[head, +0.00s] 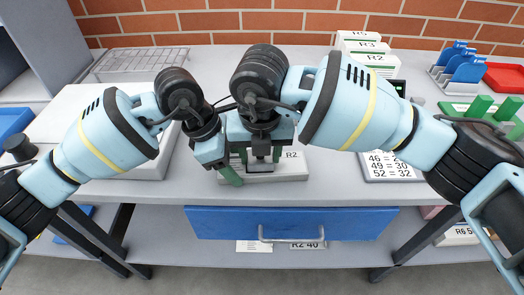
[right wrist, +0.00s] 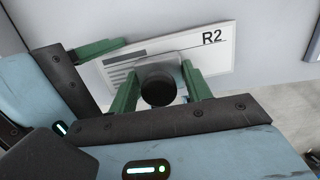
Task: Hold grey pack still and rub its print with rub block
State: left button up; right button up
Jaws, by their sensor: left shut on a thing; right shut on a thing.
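The grey pack (head: 293,165), pale with a dark "R2" print, lies flat on the bench in front of me. It also shows in the right wrist view (right wrist: 222,58), with grey printed bars on its left part. My left gripper (head: 232,176) is shut on the pack's left end; one of its green fingers shows there in the right wrist view. My right gripper (head: 260,158) is shut on the rub block (right wrist: 158,84), which has a dark round knob and a grey base. The block is over the middle of the pack; whether it touches is hard to tell.
A printed number board (head: 392,167) lies to the right. White R-labelled packs (head: 372,60) stand behind it. A wire rack (head: 140,62) and a pale box are at the left. A blue drawer (head: 290,223) is under the bench edge. Bare bench lies between pack and board.

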pick_arm(q)
jog(key=shift+s+d+f+m, duration=0.1)
jog(key=shift+s+d+m, duration=0.2)
jog(key=shift+s+d, duration=0.15)
pick_arm(e)
jog(key=shift+w+d+r, duration=0.15)
jog(key=shift+w+r, duration=0.05)
jog(key=shift+w, duration=0.1)
jog(key=shift+w+d, duration=0.15)
jog(key=shift+d, duration=0.5)
pick_arm(q)
jog(key=shift+a, duration=0.15)
pick_arm(e)
jog(key=shift+d, duration=0.35)
pick_arm(q)
jog(key=shift+a, duration=0.1)
pick_arm(e)
jog(key=shift+d, duration=0.6)
pick_arm(q)
jog(key=shift+f, duration=0.1)
pick_arm(e)
jog(key=shift+d, duration=0.15)
jog(key=shift+w+d, duration=0.1)
jog(key=shift+d, duration=0.4)
jog(key=shift+f, duration=0.1)
